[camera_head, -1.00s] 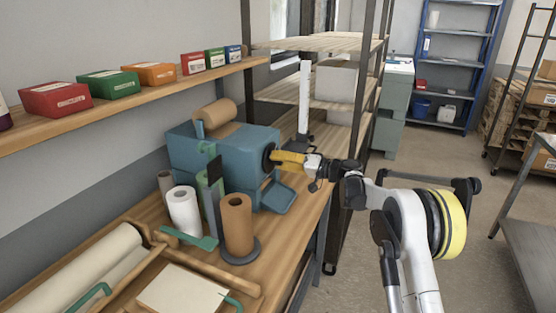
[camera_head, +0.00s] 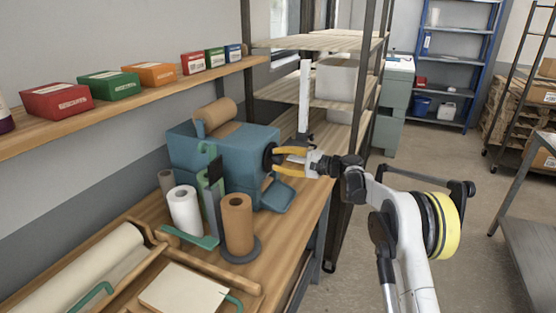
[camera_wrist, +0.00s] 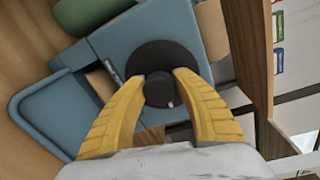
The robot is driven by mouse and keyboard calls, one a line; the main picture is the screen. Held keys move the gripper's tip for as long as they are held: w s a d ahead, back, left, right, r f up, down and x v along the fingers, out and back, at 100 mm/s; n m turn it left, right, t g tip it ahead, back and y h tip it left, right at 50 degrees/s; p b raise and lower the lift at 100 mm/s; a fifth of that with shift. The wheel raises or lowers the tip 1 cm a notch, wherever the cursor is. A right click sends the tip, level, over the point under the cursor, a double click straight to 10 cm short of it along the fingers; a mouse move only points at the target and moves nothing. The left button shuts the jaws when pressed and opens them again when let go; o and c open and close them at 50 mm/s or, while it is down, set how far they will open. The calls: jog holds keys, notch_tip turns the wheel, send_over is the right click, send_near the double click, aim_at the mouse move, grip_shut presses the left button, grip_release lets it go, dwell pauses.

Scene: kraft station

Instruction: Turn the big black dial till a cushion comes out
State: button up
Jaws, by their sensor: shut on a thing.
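The big black dial (camera_wrist: 165,62) is on the side of the blue machine (camera_head: 225,150). It is round with a raised centre hub and a small pale mark. In the head view the dial (camera_head: 269,157) is partly covered by my yellow fingers. My gripper (camera_head: 275,160) reaches it from the right. In the wrist view my gripper (camera_wrist: 160,82) has a finger on each side of the hub, shut on it. A blue tray (camera_head: 278,196) hangs below the dial; in the wrist view the tray (camera_wrist: 50,115) looks empty. No cushion shows.
A brown paper roll (camera_head: 215,115) sits on top of the machine. White (camera_head: 184,210) and brown (camera_head: 238,222) upright rolls stand in front of it. Several coloured boxes line the wall shelf (camera_head: 130,103). A wooden shelf rack (camera_head: 320,90) stands behind the bench. Open floor lies right.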

jog(key=shift+m, duration=0.5)
jog(key=o, duration=1.2)
jog(key=v, duration=1.2)
jog(key=shift+w, duration=0.1)
